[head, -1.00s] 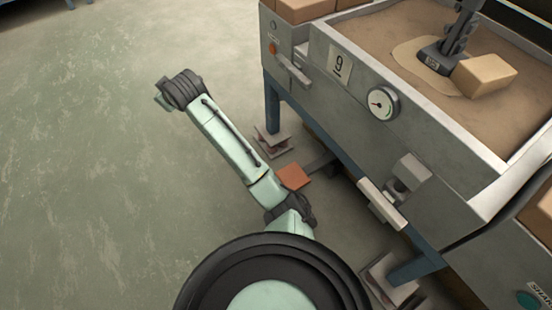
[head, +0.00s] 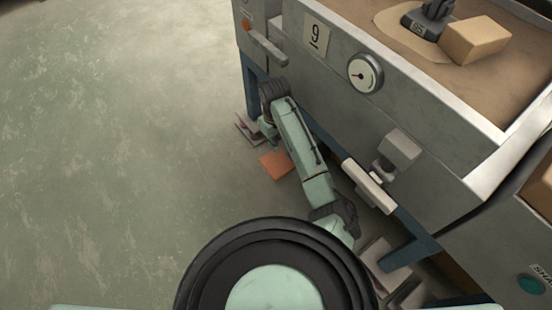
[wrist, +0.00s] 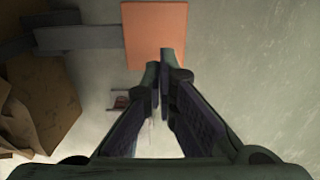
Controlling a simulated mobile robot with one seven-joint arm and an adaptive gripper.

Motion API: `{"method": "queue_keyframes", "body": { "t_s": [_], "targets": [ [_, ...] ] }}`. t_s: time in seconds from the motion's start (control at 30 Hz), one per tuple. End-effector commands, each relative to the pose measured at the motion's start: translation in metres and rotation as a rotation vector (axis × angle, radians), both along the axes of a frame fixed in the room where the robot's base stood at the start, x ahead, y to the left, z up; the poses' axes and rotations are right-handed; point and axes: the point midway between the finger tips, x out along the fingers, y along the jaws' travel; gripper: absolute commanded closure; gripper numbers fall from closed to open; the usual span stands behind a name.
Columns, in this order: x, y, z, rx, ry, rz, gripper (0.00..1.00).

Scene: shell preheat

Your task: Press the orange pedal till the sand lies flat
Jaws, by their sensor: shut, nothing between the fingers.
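The orange pedal (head: 276,165) sits low near the floor beside the grey sand tank (head: 300,75). It also shows at the top of the wrist view (wrist: 155,28), with a grey bar joining its left side. My gripper (wrist: 162,72) is shut and empty; in the wrist view its fingertips overlap the pedal's lower edge. I cannot tell whether they touch it. The sand (head: 505,85) fills the tank top, with a paler patch around a dark tool (head: 422,24) and a tan block (head: 476,40).
A pale handle (head: 369,185) juts out lower down. The tank's blue leg stands close to my arm. The floor (head: 110,150) at left is clear.

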Motion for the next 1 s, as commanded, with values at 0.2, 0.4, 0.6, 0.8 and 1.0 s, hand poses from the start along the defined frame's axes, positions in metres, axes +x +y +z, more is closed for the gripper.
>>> {"method": "queue_keyframes", "body": {
  "t_s": [0.2,0.4,0.6,0.8,1.0],
  "targets": [
    [0.0,0.0,-0.01,0.001,-0.001,0.0,1.0],
    [0.0,0.0,-0.045,0.0,0.0,-0.001,1.0],
    [0.0,0.0,-0.079,0.0,-0.001,0.0,1.0],
    [0.0,0.001,-0.097,0.0,-0.002,0.0,1.0],
    [0.001,0.001,-0.1,0.001,-0.003,0.0,1.0]
  ]
}}
